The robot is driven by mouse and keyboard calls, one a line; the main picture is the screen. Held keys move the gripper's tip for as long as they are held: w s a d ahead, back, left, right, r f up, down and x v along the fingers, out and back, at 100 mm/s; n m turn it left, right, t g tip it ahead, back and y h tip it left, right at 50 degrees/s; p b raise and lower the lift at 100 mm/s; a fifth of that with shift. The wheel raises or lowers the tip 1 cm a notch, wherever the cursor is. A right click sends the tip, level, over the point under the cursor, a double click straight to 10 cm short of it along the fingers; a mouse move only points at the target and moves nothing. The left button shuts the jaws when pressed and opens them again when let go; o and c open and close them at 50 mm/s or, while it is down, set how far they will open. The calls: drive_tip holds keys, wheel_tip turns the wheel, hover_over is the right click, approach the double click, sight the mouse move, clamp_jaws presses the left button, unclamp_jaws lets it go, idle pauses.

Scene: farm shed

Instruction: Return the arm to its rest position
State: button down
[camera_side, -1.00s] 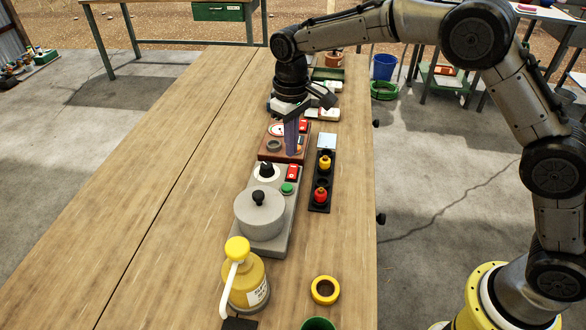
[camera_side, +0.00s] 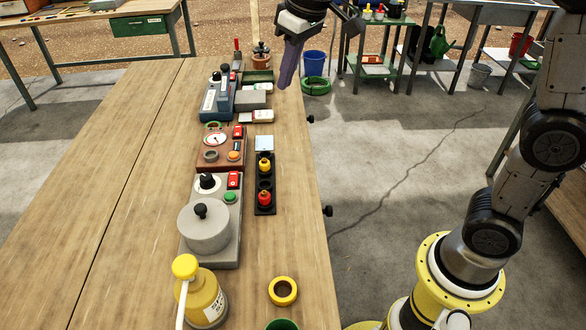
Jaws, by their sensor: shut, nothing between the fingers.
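My gripper (camera_side: 287,66) hangs at the top of the side view, above the far right part of the wooden table (camera_side: 130,160). Its purple fingers point down and are together, with nothing between them. The gripper is raised clear of the table and touches no object that I can see. My upper arm leaves the picture at the top, so its middle links are out of view.
A row of things runs along the table: a yellow pump bottle (camera_side: 205,297), a grey lidded pot device (camera_side: 203,228), a brown dial box (camera_side: 213,148), a blue-grey device (camera_side: 218,97), a black rack (camera_side: 265,185) with small knobs and a yellow ring (camera_side: 282,291). The table's left half is bare.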

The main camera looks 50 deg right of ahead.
drive_tip(key=s+d+f+m+t, duration=0.1)
drive_tip(key=s+d, duration=0.2)
drive_tip(key=s, duration=0.7)
drive_tip(key=s+d+f+t, duration=0.1)
drive_tip(key=s+d, duration=0.2)
drive_tip(key=s, duration=0.7)
drive_tip(key=s+f, duration=0.4)
drive_tip(key=f, duration=0.1)
drive_tip(key=shift+f, duration=0.25)
